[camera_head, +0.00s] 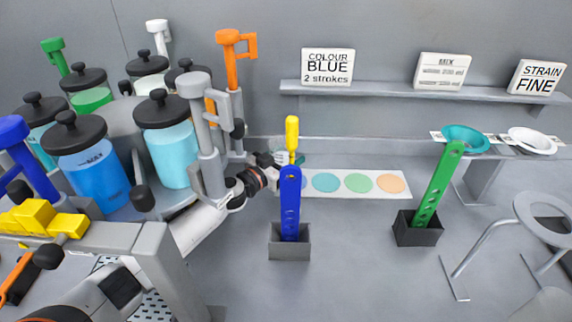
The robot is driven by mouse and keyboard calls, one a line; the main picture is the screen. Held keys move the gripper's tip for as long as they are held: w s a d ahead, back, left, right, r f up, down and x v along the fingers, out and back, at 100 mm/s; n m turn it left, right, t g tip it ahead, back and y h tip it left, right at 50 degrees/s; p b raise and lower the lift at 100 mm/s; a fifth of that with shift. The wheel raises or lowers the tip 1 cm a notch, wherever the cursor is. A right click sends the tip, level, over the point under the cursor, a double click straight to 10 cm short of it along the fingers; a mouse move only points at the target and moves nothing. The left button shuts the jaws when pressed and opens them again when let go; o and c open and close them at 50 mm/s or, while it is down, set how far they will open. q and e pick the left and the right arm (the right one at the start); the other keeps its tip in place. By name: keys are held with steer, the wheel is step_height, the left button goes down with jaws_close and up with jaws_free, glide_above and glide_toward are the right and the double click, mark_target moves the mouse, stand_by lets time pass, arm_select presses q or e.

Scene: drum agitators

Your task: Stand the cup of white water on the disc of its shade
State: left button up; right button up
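My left arm comes in from the lower left, and its gripper (277,160) is at the left end of a white strip (345,190). A blue upright paddle (290,215) partly covers the gripper's fingers. A small pale shape shows at the fingertips, too small and hidden to tell whether it is the cup of white water. The strip bears a blue disc (303,182) partly hidden by the paddle, a teal disc (326,182), a green disc (359,183) and an orange disc (390,183). No white disc is clearly visible. My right gripper is not in view.
The blue paddle stands in a grey holder (289,246); a green paddle (437,190) leans in a dark holder (417,232). A yellow paddle (291,135) stands behind the gripper. Lidded jars (95,180) and taps crowd the left. Teal (465,138) and white (532,140) funnels stand right.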

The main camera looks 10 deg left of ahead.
arm_select(q)
steer(key=shift+f+b, duration=0.3)
steer(key=shift+f, duration=0.7)
steer(key=shift+f, duration=0.15)
steer(key=o, duration=1.2)
steer(key=shift+c, duration=0.2)
steer(key=shift+r, duration=0.2)
steer(key=v, duration=1.2)
steer(key=shift+s+a+f, duration=0.1)
